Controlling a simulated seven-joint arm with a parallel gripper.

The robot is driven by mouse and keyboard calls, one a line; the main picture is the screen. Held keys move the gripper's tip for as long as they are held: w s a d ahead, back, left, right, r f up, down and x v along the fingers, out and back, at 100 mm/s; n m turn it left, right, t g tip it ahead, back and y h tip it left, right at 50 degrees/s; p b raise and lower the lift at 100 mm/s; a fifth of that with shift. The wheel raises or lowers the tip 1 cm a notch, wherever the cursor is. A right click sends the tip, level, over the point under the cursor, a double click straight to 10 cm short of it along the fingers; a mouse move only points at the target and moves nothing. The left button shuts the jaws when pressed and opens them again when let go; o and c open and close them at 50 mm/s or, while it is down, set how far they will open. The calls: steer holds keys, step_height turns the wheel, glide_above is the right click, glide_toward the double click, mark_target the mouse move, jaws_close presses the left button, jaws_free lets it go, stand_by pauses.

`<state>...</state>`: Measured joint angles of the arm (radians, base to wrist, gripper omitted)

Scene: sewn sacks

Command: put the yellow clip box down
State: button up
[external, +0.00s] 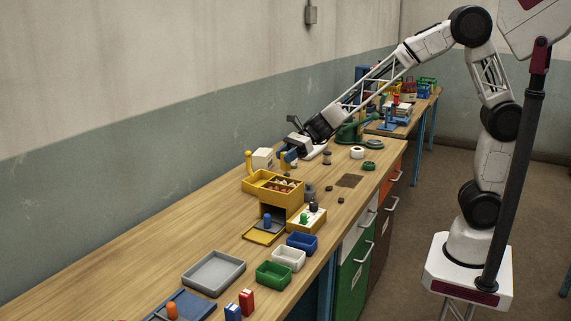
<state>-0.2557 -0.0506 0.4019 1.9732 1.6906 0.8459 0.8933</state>
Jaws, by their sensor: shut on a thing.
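My gripper (285,158) reaches down over the far-middle part of the workbench. It is shut on a small yellow piece, which I take to be the yellow clip box (284,168). The piece is upright and narrow in the external view, just behind a larger yellow box. It is too small to make out its details, and I cannot tell whether its underside touches anything.
The larger yellow box (261,186) holds small items in its top. A white box (263,158) stands left of my gripper. Blue (302,243), white (288,258) and green bins (273,275) and a grey tray (214,272) lie nearer. The bench's left side (130,255) is clear.

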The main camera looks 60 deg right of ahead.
steer(key=s+d+f+m+t+h, duration=0.15)
steer(key=s+d, duration=0.45)
steer(key=d, duration=1.2)
steer(key=s+d+m+t+h, duration=0.1)
steer(key=s+d+m+t, duration=0.35)
steer(key=d, duration=1.35)
step_height(320, 180, down, 9)
steer(key=s+n+g, duration=0.1)
steer(key=shift+d+f, duration=0.15)
steer(key=shift+f, duration=0.05)
steer(key=w, duration=0.5)
steer(key=w+d+f, duration=0.1)
steer(key=w, duration=0.9)
steer(key=shift+w+d+f, duration=0.2)
steer(key=shift+w+f, duration=0.05)
steer(key=shift+w, duration=0.1)
steer(key=shift+f+g+h, duration=0.1)
steer(key=shift+g+h, duration=0.15)
steer(key=shift+g, duration=0.05)
steer(key=shift+f, duration=1.65)
steer(key=shift+f, duration=0.15)
